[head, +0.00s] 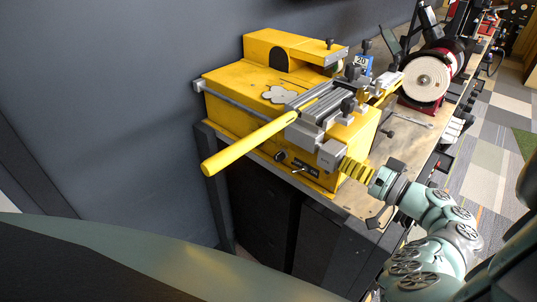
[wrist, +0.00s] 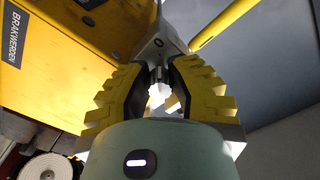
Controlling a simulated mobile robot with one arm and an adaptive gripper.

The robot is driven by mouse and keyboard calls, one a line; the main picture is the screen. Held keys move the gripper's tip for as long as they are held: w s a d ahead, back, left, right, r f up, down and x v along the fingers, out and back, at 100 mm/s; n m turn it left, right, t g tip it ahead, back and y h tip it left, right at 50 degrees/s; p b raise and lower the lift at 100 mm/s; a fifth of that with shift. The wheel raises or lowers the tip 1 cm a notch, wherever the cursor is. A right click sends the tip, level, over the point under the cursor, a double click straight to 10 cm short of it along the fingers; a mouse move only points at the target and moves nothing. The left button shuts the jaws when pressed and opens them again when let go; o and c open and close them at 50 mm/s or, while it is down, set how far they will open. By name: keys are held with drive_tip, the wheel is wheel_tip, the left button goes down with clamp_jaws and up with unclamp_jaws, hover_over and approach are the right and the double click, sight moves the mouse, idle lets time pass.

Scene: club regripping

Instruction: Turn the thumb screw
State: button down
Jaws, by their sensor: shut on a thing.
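My gripper (head: 344,164) reaches in from the right to the grey metal block (head: 329,153) at the near end of the yellow machine's (head: 260,90) clamp. In the wrist view my gripper's yellow ribbed fingers (wrist: 157,70) converge just below the same grey block (wrist: 165,40). They are shut on a small part there, which I take to be the thumb screw (wrist: 158,76). It shows only as a dark stem between the fingers, with a bright patch below it. In the head view the fingers hide it.
A long yellow bar (head: 250,143) sticks out from the clamp to the lower left. Several black knobs, one at the clamp (head: 347,106), stand on top. A grinding wheel (head: 428,79) stands behind on the bench. The bench edge (head: 355,207) is close beneath my arm.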

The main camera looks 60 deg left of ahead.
drive_tip(key=shift+m, duration=0.3)
